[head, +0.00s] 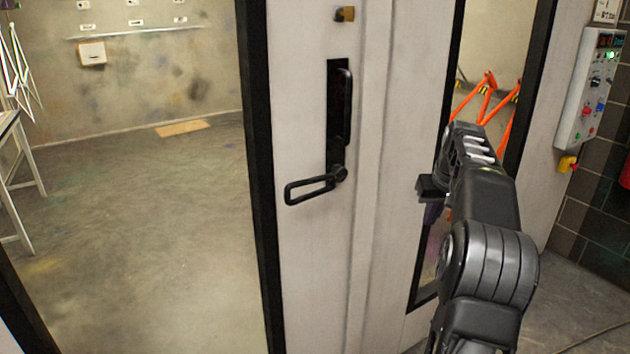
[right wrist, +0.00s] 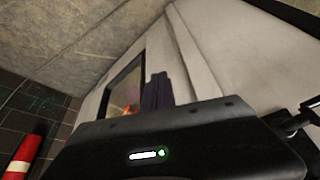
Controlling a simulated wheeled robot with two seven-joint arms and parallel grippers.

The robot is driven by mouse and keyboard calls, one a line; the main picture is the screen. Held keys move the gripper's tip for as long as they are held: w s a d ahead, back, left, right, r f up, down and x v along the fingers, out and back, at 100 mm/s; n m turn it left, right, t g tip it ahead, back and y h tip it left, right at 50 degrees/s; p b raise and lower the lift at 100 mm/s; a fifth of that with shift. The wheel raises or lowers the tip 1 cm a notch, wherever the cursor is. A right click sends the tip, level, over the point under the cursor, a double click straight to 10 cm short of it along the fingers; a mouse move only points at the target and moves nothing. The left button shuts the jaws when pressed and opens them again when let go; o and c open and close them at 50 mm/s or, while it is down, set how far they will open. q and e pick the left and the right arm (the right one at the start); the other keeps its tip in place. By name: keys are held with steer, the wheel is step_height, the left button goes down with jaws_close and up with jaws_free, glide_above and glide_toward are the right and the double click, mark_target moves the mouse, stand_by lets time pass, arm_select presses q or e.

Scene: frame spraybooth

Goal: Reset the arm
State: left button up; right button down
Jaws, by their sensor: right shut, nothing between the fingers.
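My right arm comes in from the lower right in the head view. Its gripper (head: 431,214) is small and partly dark there, in front of the pale panel's right-hand window. In the right wrist view the gripper fingers (right wrist: 157,90) show as a narrow dark pair, closed together with nothing between them. The gripper is to the right of the black door handle (head: 312,188) and apart from it. The handle's lever points left, slightly downward. My left gripper is in neither view.
The pale door panel (head: 305,260) stands close in front. A control box (head: 592,90) hangs on the right. Orange stands (head: 487,84) show through the right window. A white frame table (head: 22,160) is at the far left, beside bare floor. A red and white object (right wrist: 22,158) shows in the right wrist view.

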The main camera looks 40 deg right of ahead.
steer(key=shift+d, duration=0.1)
steer(key=w+a+f+m+t, duration=0.1)
steer(key=w+a+f, duration=0.3)
steer(key=f, duration=0.5)
steer(key=w+a+f+t, duration=0.1)
steer(key=w+f, duration=0.5)
steer(key=f, duration=0.3)
steer(key=w+a+f+n+y, duration=0.1)
steer(key=a+f, duration=0.7)
steer(key=a, duration=0.3)
steer(key=a+f+y, duration=0.1)
steer(key=a+f, duration=0.8)
steer(key=a, duration=0.2)
steer(key=s+a+f+n+g+y, duration=0.1)
steer(key=s+a+f, duration=0.3)
steer(key=a, duration=0.5)
steer(key=s+a+f+n+y, duration=0.1)
steer(key=s+a+f, duration=0.2)
steer(key=a, duration=0.5)
steer(key=s+a+f+n+g+y, duration=0.2)
steer(key=s+a+f+n+g, duration=0.1)
steer(key=s+a, duration=1.5)
steer(key=shift+a+g+y, duration=0.25)
steer(key=shift+g+y, duration=0.15)
steer(key=shift+g, duration=0.1)
